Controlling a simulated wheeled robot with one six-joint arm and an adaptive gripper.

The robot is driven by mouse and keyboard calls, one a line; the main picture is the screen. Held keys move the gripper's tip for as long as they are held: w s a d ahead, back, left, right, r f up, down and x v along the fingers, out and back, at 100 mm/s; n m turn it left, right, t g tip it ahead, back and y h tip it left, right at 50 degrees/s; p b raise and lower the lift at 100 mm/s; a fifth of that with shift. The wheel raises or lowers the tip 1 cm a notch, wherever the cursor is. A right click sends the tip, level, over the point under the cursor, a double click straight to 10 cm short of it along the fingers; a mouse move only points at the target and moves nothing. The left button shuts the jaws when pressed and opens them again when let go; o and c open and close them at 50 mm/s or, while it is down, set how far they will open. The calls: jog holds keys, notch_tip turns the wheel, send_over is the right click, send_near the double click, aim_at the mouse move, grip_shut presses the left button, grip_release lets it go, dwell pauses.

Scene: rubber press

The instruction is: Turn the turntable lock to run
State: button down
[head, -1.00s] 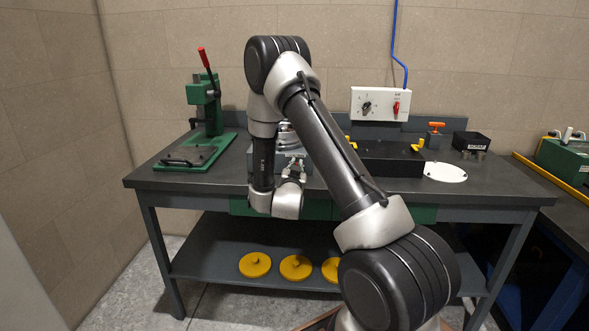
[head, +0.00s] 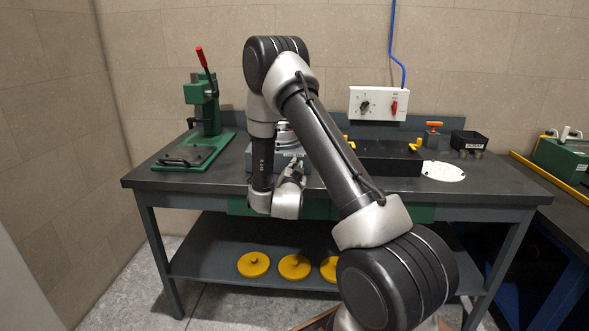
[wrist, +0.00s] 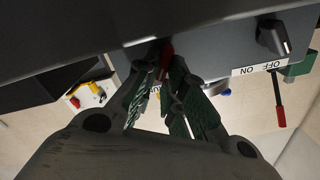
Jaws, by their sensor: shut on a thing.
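The turntable unit is a grey box (head: 290,152) with a round metal top, on the bench behind my arm. My gripper (head: 293,172) is at the front of the box. In the wrist view, my gripper (wrist: 163,92) is shut on a small red handle (wrist: 166,60), which looks like the lock lever. The fingers hide most of the lever and a label behind it, so its setting cannot be read.
A green press with a red handle (head: 203,56) stands at the left of the bench. A black box (head: 385,158), a white plate (head: 443,171) and a small black bin (head: 468,140) are to the right. Yellow discs (head: 295,267) lie on the lower shelf.

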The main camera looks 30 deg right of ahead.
jog(key=c, duration=1.5)
grip_release()
jog(key=v, duration=1.2)
jog(key=shift+f, duration=0.1)
